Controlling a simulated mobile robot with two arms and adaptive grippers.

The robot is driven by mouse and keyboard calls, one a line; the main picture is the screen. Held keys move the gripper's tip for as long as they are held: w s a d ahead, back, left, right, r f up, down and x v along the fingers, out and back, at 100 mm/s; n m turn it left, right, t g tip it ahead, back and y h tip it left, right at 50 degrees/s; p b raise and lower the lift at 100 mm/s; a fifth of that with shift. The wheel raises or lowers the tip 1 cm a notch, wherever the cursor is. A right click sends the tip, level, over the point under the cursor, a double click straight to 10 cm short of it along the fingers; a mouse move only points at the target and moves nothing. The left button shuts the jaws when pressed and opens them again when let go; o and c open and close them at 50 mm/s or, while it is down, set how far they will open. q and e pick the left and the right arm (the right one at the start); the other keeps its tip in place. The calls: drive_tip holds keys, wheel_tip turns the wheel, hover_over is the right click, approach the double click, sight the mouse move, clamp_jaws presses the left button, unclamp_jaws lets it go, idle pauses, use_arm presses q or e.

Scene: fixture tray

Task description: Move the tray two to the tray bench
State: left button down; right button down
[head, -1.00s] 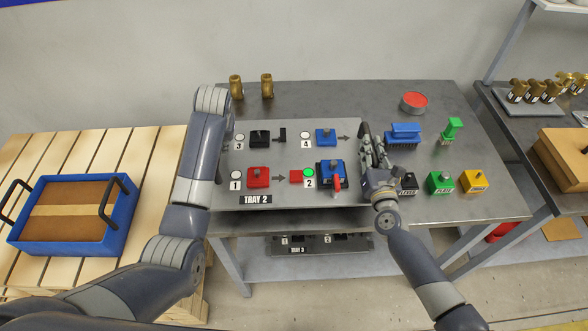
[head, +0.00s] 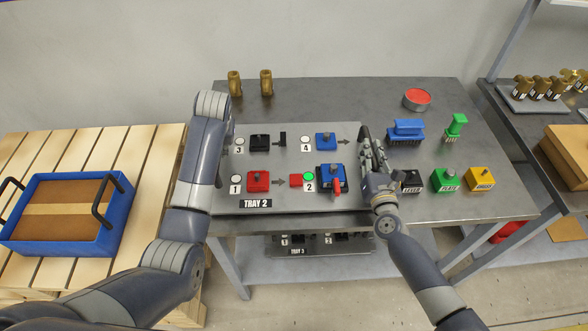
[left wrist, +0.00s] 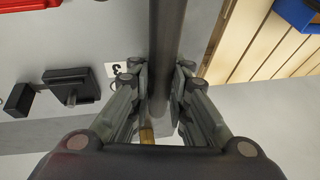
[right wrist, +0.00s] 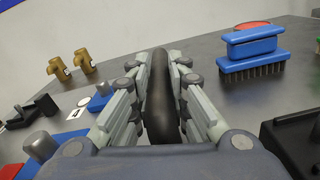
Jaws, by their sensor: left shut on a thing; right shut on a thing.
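Tray two (head: 280,203), a flat grey plate with a "TRAY 2" label, is at the tool bench's left part. It bears numbered stations with red, black and blue blocks; station 2 shows a green light. My right gripper (head: 369,145) is shut on the dark handle at the tray's right edge; the bar shows between the fingers in the right wrist view (right wrist: 160,95). My left gripper is shut on the left handle, seen in the left wrist view (left wrist: 162,85); my left arm mostly hides it in the head view. I cannot tell whether the tray touches the bench.
The bench (head: 440,205) carries two brass fittings (head: 250,84), a red round item (head: 417,98), a blue brush (head: 407,128) and coloured blocks (head: 445,178) right of the tray. A blue crate (head: 65,245) stands on a slatted surface at left. Another tray (head: 320,244) lies on the lower shelf.

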use_arm(q)
drive_tip(key=shift+w+f+b, duration=0.15)
drive_tip(key=shift+f+b, duration=0.25)
drive_tip(key=shift+b, duration=0.1)
use_arm(e)
drive_tip(key=shift+w+f, duration=0.15)
drive_tip(key=shift+f, duration=0.05)
use_arm(q)
drive_tip(key=c, duration=1.8)
unclamp_jaws()
drive_tip(key=shift+f, duration=0.25)
use_arm(e)
drive_tip(key=c, duration=1.8)
unclamp_jaws()
drive_tip(key=shift+f, duration=0.4)
use_arm(q)
drive_tip(key=shift+o, duration=1.4)
drive_tip(key=shift+s, duration=0.2)
use_arm(e)
drive_tip(key=shift+o, duration=1.3)
use_arm(q)
drive_tip(key=shift+s+r, duration=0.1)
drive_tip(key=shift+r, duration=0.05)
use_arm(e)
drive_tip(key=shift+s+r, duration=0.25)
drive_tip(key=shift+s, duration=0.05)
use_arm(q)
drive_tip(key=shift+s, duration=0.1)
use_arm(e)
drive_tip(key=shift+s, duration=0.1)
